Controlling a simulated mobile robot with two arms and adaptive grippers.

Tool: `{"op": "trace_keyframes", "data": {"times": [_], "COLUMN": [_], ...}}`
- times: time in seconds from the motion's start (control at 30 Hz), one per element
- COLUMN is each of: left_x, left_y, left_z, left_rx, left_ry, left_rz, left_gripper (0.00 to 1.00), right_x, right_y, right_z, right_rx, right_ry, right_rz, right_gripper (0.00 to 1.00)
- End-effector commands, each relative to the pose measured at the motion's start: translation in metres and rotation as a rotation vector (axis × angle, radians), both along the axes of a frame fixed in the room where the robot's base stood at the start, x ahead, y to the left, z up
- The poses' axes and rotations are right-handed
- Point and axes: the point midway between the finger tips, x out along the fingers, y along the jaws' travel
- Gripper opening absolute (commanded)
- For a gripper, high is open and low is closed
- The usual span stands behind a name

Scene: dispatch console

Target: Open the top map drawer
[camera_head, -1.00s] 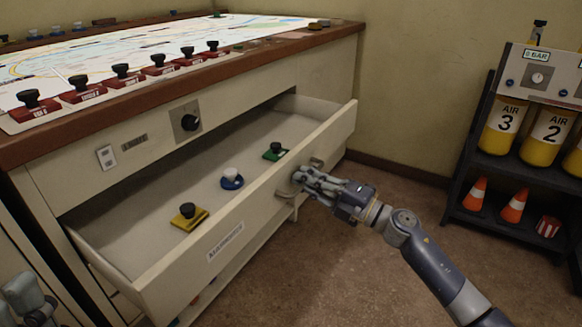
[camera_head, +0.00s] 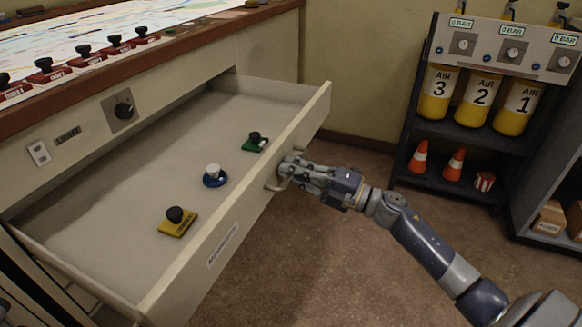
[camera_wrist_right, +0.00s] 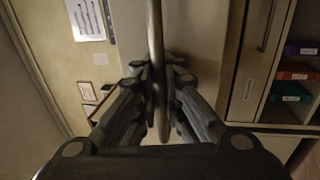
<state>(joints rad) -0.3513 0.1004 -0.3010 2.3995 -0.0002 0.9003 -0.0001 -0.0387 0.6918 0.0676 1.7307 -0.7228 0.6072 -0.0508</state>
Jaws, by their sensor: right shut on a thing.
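The top map drawer (camera_head: 215,240) is pulled well out of the console cabinet, and its pale inside shows. A yellow piece (camera_head: 177,222), a blue piece (camera_head: 214,176) and a green piece (camera_head: 255,142) stand in it. My right gripper (camera_head: 287,171) is at the drawer's front, shut on its metal handle (camera_head: 272,185). In the right wrist view the handle bar (camera_wrist_right: 156,70) runs between the two fingers (camera_wrist_right: 158,95). A label is on the drawer front; its text is too blurred to read. My left gripper is not clearly seen in any view.
The console's map top (camera_head: 80,40) carries several red pieces with black knobs along its edge. A dark rack (camera_head: 440,135) with yellow air cylinders and cones stands at the right. Bare floor (camera_head: 320,260) lies in front of the drawer.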

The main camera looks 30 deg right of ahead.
Motion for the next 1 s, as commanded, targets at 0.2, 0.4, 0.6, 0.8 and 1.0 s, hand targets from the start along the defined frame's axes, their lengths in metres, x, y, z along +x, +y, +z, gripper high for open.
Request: {"op": "trace_keyframes", "data": {"times": [0.2,0.4,0.6,0.8,1.0], "left_x": [0.000,0.000,0.000,0.000,0.000], "left_y": [0.000,0.000,0.001,0.001,0.000], "left_z": [0.000,0.000,0.002,0.001,0.001], "left_rx": [0.000,0.000,-0.001,-0.001,0.000], "left_ry": [0.000,0.000,-0.006,-0.003,-0.002], "left_rz": [0.000,0.000,0.003,0.002,0.001], "left_gripper": [0.40,0.40,0.40,0.40,0.40], "right_x": [-0.001,0.000,-0.003,-0.023,-0.055], "right_y": [0.001,0.001,-0.002,-0.017,-0.042], "right_z": [-0.003,-0.002,-0.003,-0.008,-0.016], "right_rx": [-0.003,-0.001,-0.001,-0.001,-0.001], "right_ry": [0.004,0.003,0.003,0.005,0.007], "right_rz": [0.003,0.001,0.000,-0.001,0.000], "right_gripper": [0.13,0.17,0.17,0.17,0.17]}}
